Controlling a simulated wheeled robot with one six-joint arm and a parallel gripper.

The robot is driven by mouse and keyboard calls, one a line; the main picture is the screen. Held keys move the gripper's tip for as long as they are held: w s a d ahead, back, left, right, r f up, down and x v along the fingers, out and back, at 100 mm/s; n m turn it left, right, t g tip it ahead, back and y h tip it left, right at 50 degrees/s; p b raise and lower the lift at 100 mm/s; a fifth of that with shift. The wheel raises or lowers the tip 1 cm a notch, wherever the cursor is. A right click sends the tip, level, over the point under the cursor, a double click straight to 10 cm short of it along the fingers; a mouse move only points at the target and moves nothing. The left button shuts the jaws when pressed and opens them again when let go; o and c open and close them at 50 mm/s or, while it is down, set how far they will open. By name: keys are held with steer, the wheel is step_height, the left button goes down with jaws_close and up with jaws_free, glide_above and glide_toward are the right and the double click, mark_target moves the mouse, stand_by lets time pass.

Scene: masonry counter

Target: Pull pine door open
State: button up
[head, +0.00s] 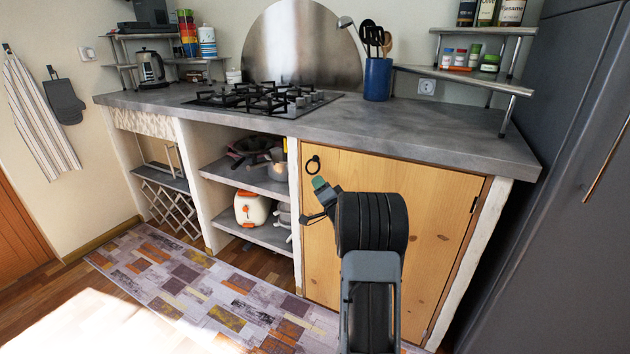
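The pine door (400,190) closes the right part of the masonry counter and looks shut in its frame. A dark ring handle (313,164) hangs near its upper left corner. A hinge shows on its right edge. My arm stands in front of the door and hides much of its middle. My gripper (306,222) is in front of the door's left part, below the ring in the picture and apart from it. Its fingers point left; they are small and partly hidden, so I cannot tell whether they are open or shut.
The grey countertop (420,130) overhangs the door. Open shelves (250,182) with pans and a toaster lie left of it. A tall dark cabinet (560,190) stands close on the right. A patchwork rug (200,290) covers the floor in front.

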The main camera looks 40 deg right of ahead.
steer(key=shift+b+x, duration=0.35)
steer(key=shift+x, duration=2.05)
jaws_close()
steer(key=shift+s, duration=0.1)
